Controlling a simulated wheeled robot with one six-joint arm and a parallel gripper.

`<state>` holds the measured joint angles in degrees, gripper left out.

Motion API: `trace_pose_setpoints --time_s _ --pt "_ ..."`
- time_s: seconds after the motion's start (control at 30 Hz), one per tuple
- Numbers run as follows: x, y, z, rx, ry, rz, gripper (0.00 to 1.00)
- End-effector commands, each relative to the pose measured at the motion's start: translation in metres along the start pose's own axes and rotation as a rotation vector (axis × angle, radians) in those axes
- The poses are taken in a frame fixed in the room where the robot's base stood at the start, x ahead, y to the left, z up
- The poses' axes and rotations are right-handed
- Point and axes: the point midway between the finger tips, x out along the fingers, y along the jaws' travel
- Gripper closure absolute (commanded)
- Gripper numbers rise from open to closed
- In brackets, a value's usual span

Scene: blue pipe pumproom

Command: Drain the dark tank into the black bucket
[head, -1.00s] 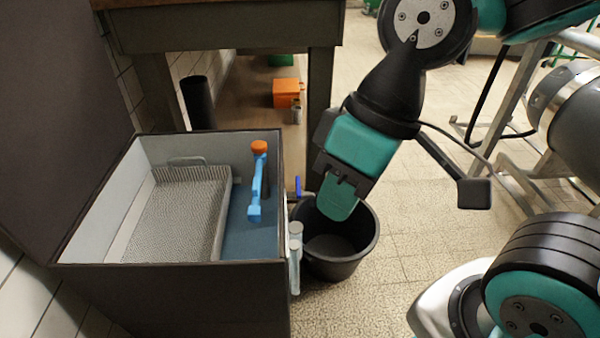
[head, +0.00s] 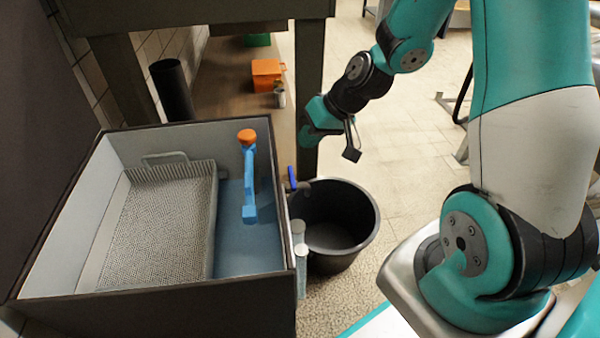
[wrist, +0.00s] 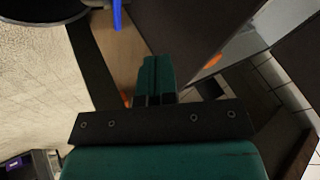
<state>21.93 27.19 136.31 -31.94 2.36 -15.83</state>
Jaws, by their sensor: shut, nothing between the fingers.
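The dark tank (head: 160,298) stands open at the left, with a wire-mesh basket (head: 165,225) and blue liquid or a blue floor (head: 232,240) inside. A blue valve handle (head: 292,178) sits on its right outer side, above the bucket's left rim; it also shows in the wrist view (wrist: 117,15). The black bucket (head: 350,255) stands on the floor below it, and no liquid shows in it. Its dark edge shows in the wrist view (wrist: 45,18). My gripper (head: 309,138) is shut and empty, beyond the valve and bucket by the bench leg; the wrist view shows its fingers together (wrist: 155,72).
A bench (head: 200,14) stands behind, with an orange box (head: 267,74) and a black cylinder (head: 172,90) beneath.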

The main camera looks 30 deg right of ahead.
Motion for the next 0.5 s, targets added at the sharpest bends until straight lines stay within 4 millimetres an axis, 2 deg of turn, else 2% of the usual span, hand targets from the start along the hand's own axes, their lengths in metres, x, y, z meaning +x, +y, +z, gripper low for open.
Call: trace_pose_setpoints --time_s 0.03,0.1,0.2,0.3,0.5 --pt "0.014 0.036 0.004 0.066 0.036 0.019 1.00" --pt "0.025 0.070 0.006 0.124 0.085 0.046 1.00" --pt "0.035 0.105 0.011 0.180 0.136 0.077 1.00" --pt "0.041 0.122 0.015 0.208 0.161 0.094 1.00" --pt "0.064 0.129 0.014 0.210 0.167 0.098 1.00"
